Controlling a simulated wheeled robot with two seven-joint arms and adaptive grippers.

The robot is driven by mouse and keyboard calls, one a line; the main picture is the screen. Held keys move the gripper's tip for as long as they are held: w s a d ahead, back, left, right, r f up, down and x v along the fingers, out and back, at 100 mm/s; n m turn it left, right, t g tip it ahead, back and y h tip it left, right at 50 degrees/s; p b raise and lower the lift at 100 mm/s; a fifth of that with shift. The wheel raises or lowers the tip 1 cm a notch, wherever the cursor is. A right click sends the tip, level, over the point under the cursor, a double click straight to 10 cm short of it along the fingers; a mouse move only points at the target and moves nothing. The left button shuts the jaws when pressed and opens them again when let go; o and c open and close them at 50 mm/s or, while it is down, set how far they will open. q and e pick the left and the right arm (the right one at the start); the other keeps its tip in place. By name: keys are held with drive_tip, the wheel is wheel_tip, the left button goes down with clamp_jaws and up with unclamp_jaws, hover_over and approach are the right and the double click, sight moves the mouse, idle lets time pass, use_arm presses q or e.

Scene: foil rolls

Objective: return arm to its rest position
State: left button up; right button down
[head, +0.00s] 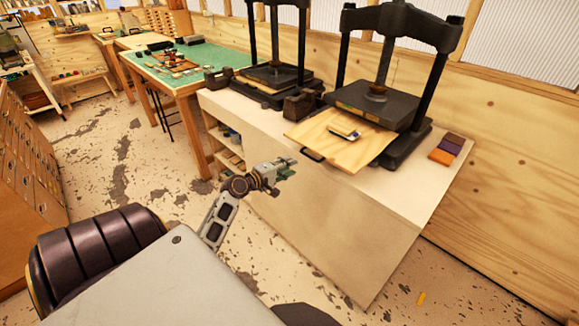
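My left gripper (286,168) is in the middle of the head view, in front of the near side of the white-topped bench (425,178). It is small in the picture, and I cannot make out whether its fingers are open or shut. I see nothing clearly held in it. My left arm's grey link leads up to it from below. My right gripper is not in view.
Two black presses stand on the bench, the nearer one (376,108) behind a wooden board (325,145) bearing a small item (344,132). Coloured blocks (447,148) lie at the bench's right. A green-topped table (205,60) stands behind. The floor at left is open.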

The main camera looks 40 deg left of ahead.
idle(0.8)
